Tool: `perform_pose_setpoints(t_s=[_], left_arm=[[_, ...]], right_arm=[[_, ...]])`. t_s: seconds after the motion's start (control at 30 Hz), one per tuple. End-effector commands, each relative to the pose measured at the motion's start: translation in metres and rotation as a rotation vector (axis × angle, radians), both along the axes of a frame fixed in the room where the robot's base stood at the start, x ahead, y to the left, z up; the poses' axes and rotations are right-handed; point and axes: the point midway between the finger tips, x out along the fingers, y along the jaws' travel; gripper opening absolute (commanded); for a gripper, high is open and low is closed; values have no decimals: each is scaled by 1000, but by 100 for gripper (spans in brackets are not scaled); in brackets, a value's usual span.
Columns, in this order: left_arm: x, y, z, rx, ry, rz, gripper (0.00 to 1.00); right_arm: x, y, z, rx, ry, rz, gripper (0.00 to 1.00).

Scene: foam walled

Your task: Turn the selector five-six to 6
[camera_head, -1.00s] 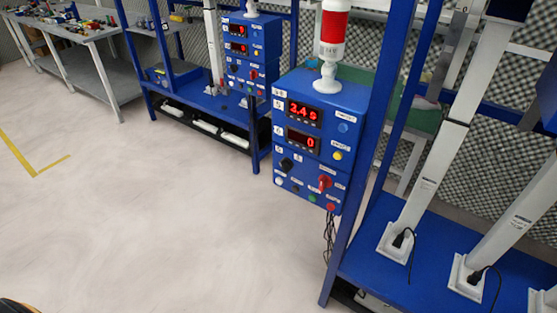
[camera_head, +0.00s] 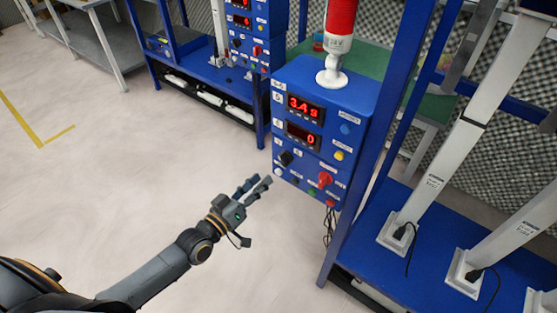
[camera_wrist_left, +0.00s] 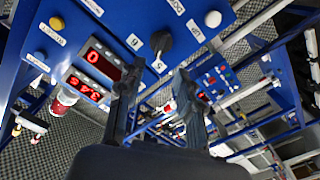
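The selector five-six is a black knob (camera_head: 286,158) at the lower left of the blue control box (camera_head: 318,95). In the left wrist view the knob (camera_wrist_left: 161,42) sits between label 6 (camera_wrist_left: 134,42) and label 5 (camera_wrist_left: 159,66); its handle seems to point toward 5. My right gripper is not in view.
Red displays (camera_head: 304,107) are above. A blue post (camera_head: 385,130) stands right of the box. A second blue box (camera_head: 247,35) is behind. The floor to the left is clear.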

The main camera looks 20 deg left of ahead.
Motion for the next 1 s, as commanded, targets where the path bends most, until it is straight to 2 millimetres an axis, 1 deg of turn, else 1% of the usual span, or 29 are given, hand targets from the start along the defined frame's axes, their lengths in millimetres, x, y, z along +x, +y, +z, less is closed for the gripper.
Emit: perform_pose_setpoints(t_s=[0.03, 0.2, 0.3, 0.4, 0.6, 0.87, 0.9, 0.97, 1.0], left_arm=[[13, -5, 4, -2, -5, 1, 36], [47, -17, 2, 0, -2, 0, 36], [62, -23, 2, 1, -3, 0, 36], [74, -27, 1, 2, -1, 1, 36], [85, -31, 0, 2, -1, 0, 36], [85, -31, 0, 2, 0, 0, 36], [85, -31, 0, 2, 0, 0, 28], [85, -31, 0, 2, 0, 0, 15], [85, -31, 0, 2, -1, 0, 7]], right_arm=[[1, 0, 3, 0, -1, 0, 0], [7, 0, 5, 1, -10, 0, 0], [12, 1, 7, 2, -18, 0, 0], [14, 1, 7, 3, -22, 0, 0], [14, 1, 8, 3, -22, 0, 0], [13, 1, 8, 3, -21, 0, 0], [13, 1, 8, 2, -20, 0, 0], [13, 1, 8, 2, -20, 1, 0], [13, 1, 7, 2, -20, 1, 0]])
